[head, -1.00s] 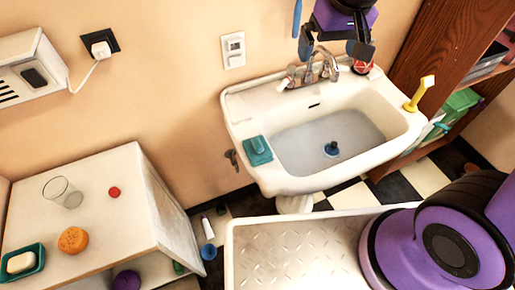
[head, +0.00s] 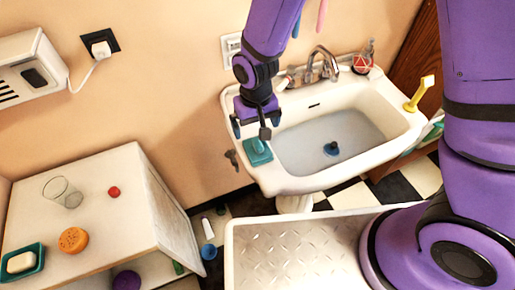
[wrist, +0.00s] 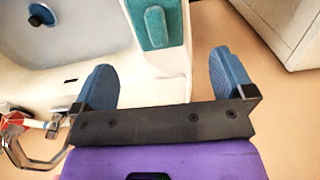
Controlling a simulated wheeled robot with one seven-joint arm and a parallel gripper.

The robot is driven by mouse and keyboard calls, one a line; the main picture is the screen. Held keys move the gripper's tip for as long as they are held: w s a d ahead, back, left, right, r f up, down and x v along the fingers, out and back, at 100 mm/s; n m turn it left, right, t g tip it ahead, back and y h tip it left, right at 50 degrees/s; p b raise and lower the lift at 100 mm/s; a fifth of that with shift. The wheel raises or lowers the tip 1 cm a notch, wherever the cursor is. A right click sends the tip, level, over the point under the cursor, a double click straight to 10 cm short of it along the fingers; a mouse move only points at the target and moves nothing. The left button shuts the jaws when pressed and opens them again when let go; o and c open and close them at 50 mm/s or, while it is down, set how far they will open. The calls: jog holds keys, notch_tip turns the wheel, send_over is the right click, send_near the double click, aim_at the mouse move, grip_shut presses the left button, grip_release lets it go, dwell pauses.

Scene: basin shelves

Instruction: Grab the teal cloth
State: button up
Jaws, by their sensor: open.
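The teal cloth (head: 258,156) lies flat on the left rim of the white sink (head: 290,181), with a small teal block-like piece on top of it. In the wrist view the cloth (wrist: 174,34) shows at the top, ahead of the fingers and between their lines. My gripper (head: 252,128) is just behind and above the cloth, over the sink's left back corner. In the wrist view my gripper (wrist: 166,85) has its two blue fingers spread wide, with nothing between them but the sink rim below. It does not touch the cloth.
The chrome faucet (head: 322,65) stands at the sink's back. A blue plunger-like stopper (head: 332,148) sits in the basin. A yellow brush-like item (head: 420,93) stands on the right rim. A white cabinet (head: 120,170) with a glass and soap dish is at left.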

aim_at(256, 140)
notch_tip(256, 140, down, 4)
jog(key=shift+w+f, duration=0.2)
jog(key=shift+f, duration=1.15)
jog(key=shift+w+f, duration=0.15)
jog(key=shift+f, duration=1.2)
jog(key=c, duration=1)
jog(key=shift+o, duration=0.2)
jog(key=shift+r, duration=0.15)
